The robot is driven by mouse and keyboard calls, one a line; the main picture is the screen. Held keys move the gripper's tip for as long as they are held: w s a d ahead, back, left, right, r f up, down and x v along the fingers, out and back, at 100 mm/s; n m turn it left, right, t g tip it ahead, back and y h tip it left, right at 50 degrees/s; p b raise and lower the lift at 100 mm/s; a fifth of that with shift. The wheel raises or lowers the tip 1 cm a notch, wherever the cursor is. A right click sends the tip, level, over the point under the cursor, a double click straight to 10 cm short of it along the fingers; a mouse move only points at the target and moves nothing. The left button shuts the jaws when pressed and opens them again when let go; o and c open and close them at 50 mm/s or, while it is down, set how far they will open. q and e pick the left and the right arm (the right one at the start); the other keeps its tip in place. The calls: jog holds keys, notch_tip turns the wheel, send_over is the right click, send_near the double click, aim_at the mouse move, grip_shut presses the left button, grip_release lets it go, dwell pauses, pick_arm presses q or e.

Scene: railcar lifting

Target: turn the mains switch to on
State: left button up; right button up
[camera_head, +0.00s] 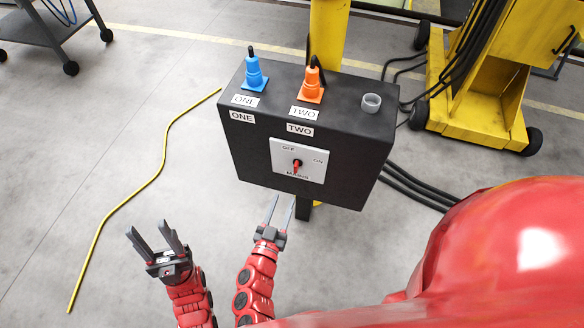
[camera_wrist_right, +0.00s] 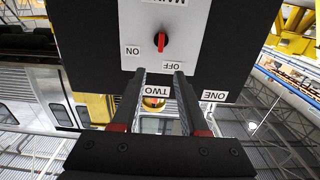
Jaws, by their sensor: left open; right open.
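The mains switch (camera_head: 297,163) has a red handle on a pale plate on the front of a black box (camera_head: 240,155). The plate is marked OFF, ON and MAINS. In the right wrist view the plate is upside down, and the switch's red handle (camera_wrist_right: 161,42) stands upright, roughly in line with OFF and not turned towards ON. My right gripper (camera_head: 282,207) is open and empty just below the box front. Its fingers (camera_wrist_right: 159,85) point up at the switch, apart from it. My left gripper (camera_head: 150,234) is open and empty, lower left, away from the box.
A blue plug (camera_head: 254,75), an orange plug (camera_head: 311,85) and a grey ring (camera_head: 371,103) are on the box top. A yellow post (camera_head: 328,30) stands behind. A yellow hose (camera_head: 150,180) lies on the floor to the left. A large red shape fills the lower right.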

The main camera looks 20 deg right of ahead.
aim_at(295, 168)
jog(key=p+x, duration=0.1)
jog(key=x, duration=1)
jog(key=shift+r+p, duration=0.1)
jog(key=shift+p, duration=0.25)
jog(key=shift+w+d, duration=0.4)
jog(key=shift+w, duration=0.15)
grip_shut()
